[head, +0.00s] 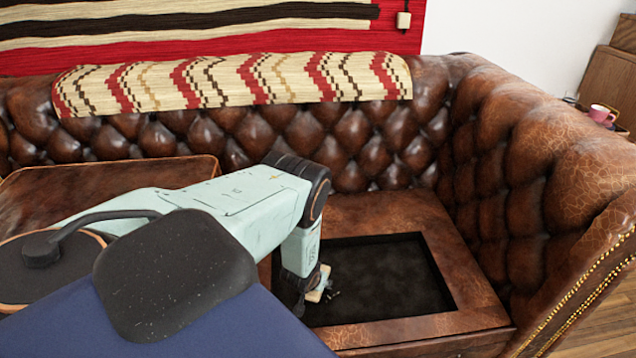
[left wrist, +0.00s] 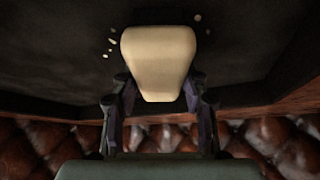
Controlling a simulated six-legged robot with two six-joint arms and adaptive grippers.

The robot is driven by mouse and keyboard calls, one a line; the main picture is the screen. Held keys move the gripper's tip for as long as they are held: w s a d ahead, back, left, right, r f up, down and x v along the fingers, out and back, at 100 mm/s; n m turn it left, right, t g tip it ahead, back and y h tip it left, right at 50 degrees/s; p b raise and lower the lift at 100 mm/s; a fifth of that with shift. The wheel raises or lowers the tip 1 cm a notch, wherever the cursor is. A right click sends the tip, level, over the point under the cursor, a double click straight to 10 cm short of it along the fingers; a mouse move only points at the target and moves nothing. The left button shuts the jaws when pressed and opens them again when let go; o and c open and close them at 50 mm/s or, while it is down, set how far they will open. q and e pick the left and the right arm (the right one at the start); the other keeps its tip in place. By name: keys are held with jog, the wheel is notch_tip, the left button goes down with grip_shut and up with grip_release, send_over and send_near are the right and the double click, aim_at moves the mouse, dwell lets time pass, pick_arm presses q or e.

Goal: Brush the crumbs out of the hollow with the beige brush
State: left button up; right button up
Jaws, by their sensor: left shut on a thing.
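The beige brush (left wrist: 158,62) is between the two fingers of my left gripper (left wrist: 157,88) in the left wrist view, its broad end pointing away from the gripper. In the head view, the brush (head: 319,284) shows only as a small pale piece at my left gripper (head: 314,294), over the left part of the hollow. The hollow (head: 390,272) is a dark rectangular recess in the brown leather seat. Several small pale crumbs (left wrist: 110,41) lie on its dark floor left of the brush, with others right of it. My right gripper is not in view.
The leather sofa's tufted back (head: 300,135) and right arm (head: 560,190) rise around the seat. A patterned throw (head: 235,80) hangs over the back. A pink cup (head: 601,114) stands beyond the right arm. The hollow's right part is free.

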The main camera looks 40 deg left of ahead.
pick_arm(q)
jog(key=shift+w+a+b, duration=0.85)
jog(key=shift+a+b, duration=0.1)
jog(key=shift+a, duration=0.05)
jog(key=shift+w+a+f+b, duration=0.1)
jog(key=shift+w+a+b, duration=0.25)
jog(key=shift+a+b, duration=0.2)
jog(key=shift+w+a, duration=0.55)
jog(key=shift+a, duration=0.15)
jog(key=shift+s+a, duration=0.45)
jog(key=shift+s, duration=0.1)
jog(key=shift+s+a, duration=0.1)
jog(key=shift+s, duration=0.05)
jog(key=shift+s+d+r+p, duration=0.2)
jog(key=shift+s+d+p, duration=0.3)
jog(key=shift+d+p, duration=0.25)
jog(key=shift+s+d+p, duration=0.5)
jog(key=shift+d+p, duration=0.05)
jog(key=shift+p, duration=0.1)
jog(key=shift+d, duration=0.1)
